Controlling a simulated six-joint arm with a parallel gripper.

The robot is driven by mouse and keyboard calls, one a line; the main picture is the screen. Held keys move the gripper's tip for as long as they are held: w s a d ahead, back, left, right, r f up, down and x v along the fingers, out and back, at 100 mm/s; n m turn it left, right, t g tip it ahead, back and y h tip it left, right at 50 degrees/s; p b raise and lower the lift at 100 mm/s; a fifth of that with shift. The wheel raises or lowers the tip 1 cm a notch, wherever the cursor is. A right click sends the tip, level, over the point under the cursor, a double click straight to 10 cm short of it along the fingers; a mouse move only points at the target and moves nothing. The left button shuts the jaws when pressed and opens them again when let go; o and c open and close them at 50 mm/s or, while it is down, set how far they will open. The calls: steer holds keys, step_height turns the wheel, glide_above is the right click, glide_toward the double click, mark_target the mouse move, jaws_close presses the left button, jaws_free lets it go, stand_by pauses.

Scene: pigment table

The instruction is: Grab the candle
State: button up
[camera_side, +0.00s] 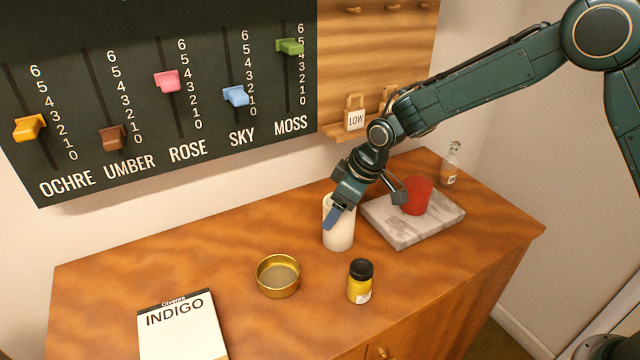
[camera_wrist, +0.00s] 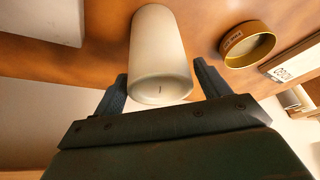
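The candle (camera_side: 341,234) is a cream-white upright cylinder on the wooden tabletop, left of the marble slab. In the wrist view the candle (camera_wrist: 159,50) shows from above, with a small dark wick at its top. My gripper (camera_side: 365,203) is at the candle's upper part. In the side view one blue-tipped finger overlaps the candle and the other is apart, to its right. In the wrist view my gripper (camera_wrist: 161,82) has a finger on each side of the candle's top. It is open; contact cannot be told.
A red cup (camera_side: 418,196) stands on the marble slab (camera_side: 405,236), close to my gripper. A brass tin (camera_side: 278,277) and a yellow jar (camera_side: 360,284) are in front. A glass bottle (camera_side: 451,165) is behind right. The INDIGO book (camera_side: 180,335) lies front left; the table's left is clear.

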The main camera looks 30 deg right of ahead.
steer(key=c, duration=1)
steer(key=shift+r, duration=0.2)
step_height(320, 180, up, 20)
steer(key=shift+f, duration=0.15)
stand_by(0.3)
